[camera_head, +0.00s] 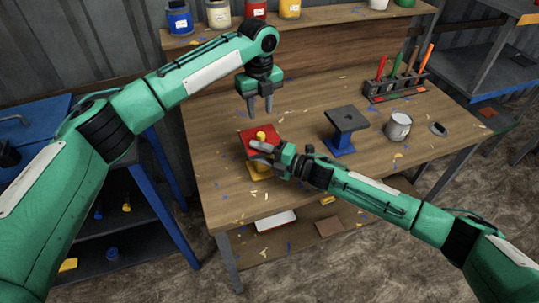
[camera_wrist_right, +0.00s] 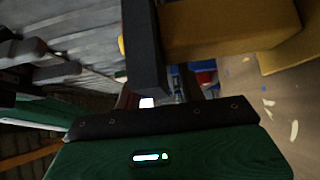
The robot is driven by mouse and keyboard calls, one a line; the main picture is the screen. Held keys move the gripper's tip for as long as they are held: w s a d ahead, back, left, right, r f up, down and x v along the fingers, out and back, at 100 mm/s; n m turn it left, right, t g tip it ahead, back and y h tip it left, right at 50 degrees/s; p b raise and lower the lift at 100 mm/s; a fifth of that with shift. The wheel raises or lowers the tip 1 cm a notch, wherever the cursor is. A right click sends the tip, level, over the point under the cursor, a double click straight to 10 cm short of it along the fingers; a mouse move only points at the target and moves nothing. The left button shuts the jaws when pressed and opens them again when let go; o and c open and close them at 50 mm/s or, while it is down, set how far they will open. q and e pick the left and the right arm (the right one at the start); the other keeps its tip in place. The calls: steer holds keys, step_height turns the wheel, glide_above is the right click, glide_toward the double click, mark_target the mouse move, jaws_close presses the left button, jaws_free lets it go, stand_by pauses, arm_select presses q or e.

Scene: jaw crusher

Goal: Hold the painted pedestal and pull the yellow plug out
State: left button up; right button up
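The painted pedestal stands near the left front of the workbench, with a red top (camera_head: 252,137) and a yellow base (camera_head: 258,173). The yellow plug (camera_head: 261,135) sticks up from the red top. My left gripper (camera_head: 260,112) is open and empty, pointing down above the plug and apart from it. My right gripper (camera_head: 262,151) is at the pedestal, below the red top, and partly hides its middle. In the right wrist view a dark finger (camera_wrist_right: 146,50) lies right beside the yellow part of the pedestal (camera_wrist_right: 225,28). Whether the fingers clamp it is hidden.
On the wooden workbench (camera_head: 300,195) stand a black-topped blue pedestal (camera_head: 347,122), a grey mug (camera_head: 398,126) and a rack with screwdrivers (camera_head: 397,88). Paint cans (camera_head: 219,13) line the back shelf. Small chips are scattered about.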

steer(key=shift+a, duration=0.1)
jaws_close()
